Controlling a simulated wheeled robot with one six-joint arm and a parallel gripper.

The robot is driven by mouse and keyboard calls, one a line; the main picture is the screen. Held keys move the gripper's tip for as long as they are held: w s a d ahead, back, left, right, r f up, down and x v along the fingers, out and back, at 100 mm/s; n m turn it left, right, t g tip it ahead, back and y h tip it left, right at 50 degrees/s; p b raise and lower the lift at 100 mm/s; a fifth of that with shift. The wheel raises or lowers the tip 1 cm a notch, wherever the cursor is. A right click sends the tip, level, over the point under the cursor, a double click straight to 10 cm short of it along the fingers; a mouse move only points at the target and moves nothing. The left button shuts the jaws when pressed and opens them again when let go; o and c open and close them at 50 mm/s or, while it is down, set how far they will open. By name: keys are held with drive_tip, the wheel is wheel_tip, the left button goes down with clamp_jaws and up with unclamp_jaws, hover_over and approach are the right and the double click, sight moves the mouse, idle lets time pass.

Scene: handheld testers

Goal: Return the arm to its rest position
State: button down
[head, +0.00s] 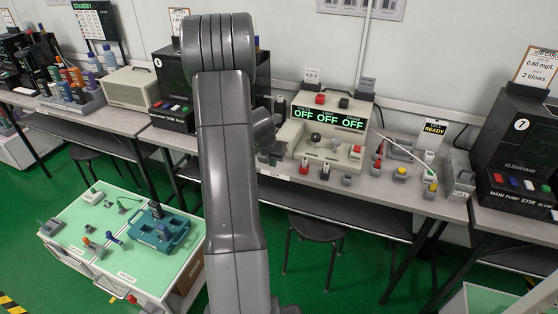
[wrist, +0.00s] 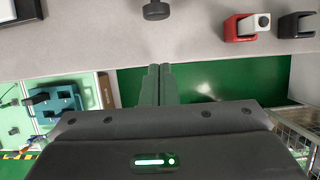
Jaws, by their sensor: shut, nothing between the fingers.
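My arm rises through the middle of the head view, its upper end bent away from the camera in front of the bench. Part of its far end shows to the right of the arm, but my gripper's fingers are hidden there. In the wrist view my gripper (wrist: 159,70) is shut and empty, its two fingers side by side. The fingertips appear near the bench's front edge, with green floor seen beyond them. I cannot tell their exact height or gap to the bench.
A long grey bench (head: 400,205) carries a beige tester (head: 322,145) reading OFF and several small devices. A dark machine (head: 515,150) stands right. A green-topped cart (head: 125,262) with a blue tray (head: 160,232) stands lower left. A stool (head: 317,230) is under the bench.

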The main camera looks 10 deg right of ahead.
drive_tip(key=v, duration=0.9)
drive_tip(key=shift+r+p, duration=0.4)
drive_tip(key=shift+r, duration=0.05)
drive_tip(key=shift+w+d+f, duration=0.1)
drive_tip(key=shift+f, duration=0.05)
